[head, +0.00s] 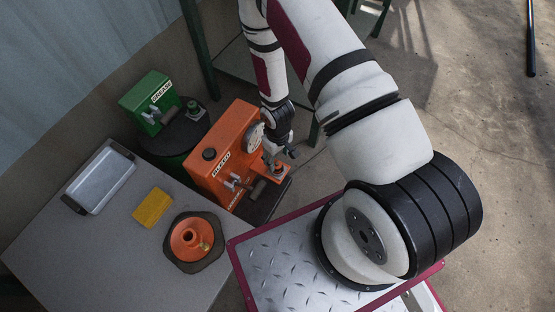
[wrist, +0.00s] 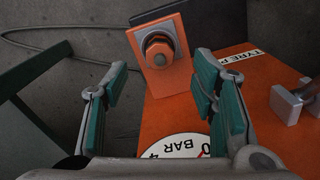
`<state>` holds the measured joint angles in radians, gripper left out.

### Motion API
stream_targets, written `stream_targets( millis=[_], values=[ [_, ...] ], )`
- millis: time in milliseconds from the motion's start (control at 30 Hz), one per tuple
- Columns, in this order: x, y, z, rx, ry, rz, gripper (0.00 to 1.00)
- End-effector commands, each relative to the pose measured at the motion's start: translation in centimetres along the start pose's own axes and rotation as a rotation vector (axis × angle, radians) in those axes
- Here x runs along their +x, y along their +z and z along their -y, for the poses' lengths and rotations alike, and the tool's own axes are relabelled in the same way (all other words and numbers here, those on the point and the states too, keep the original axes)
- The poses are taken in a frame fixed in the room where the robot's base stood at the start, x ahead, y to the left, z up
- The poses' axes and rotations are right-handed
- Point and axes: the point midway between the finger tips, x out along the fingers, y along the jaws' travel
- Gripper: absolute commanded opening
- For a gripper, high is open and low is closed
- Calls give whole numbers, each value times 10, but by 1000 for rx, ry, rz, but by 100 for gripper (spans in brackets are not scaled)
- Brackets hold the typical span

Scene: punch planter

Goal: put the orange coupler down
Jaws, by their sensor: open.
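My gripper (head: 279,156) is open beside the machine's dial. In the wrist view its two fingers (wrist: 160,82) are wide apart with nothing held between them. The orange piece shows beyond the fingertips, apart from them. Its underside is hidden.
A grey table (head: 95,230) holds a metal tray (head: 103,180), a yellow block (head: 152,208) and an orange round fixture (head: 184,248) on a dark base. A green machine (head: 150,100) stands behind.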

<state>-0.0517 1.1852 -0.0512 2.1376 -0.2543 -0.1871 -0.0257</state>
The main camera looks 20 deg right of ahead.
Motion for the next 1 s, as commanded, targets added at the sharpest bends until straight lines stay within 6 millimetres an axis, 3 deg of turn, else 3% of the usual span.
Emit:
stream_targets(
  millis=[33,200,567,667,767,1000],
  values=[
    [-14,-1,0,0,0,-2,53],
    [-40,0,0,0,0,-1,53],
    [-57,0,0,0,0,0,53],
    [-70,-6,-3,7,7,-4,53],
    [-101,-16,-9,23,21,-9,53],
    [-210,-26,-20,84,57,-10,53]
  ],
)
